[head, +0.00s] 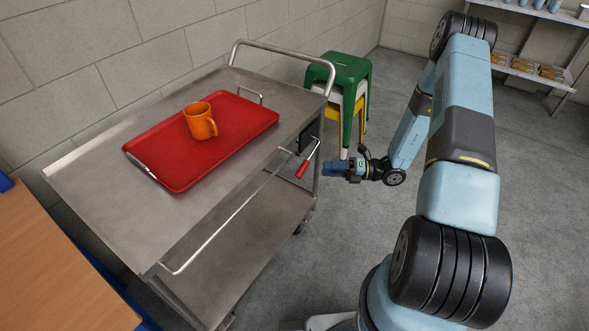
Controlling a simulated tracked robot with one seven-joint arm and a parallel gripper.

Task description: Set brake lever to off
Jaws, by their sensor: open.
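The brake lever (303,168) has a red grip and hangs on a thin metal rod at the right side of the steel trolley (258,85), below the top shelf near the push handle. The grip slants down and to the left. My gripper (326,169) is just right of the red grip and points left toward it. A small gap seems to show between them, though the depth is hard to judge. My gripper is open and holds nothing; its fingertips are small and not clear in this view.
A red tray (165,178) with an orange mug (200,121) lies on the trolley's top. Stacked green, white and yellow stools (347,72) stand behind my gripper. A block wall (75,75) runs behind the trolley. A wooden table (55,270) is at lower left. Floor is clear around the arm.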

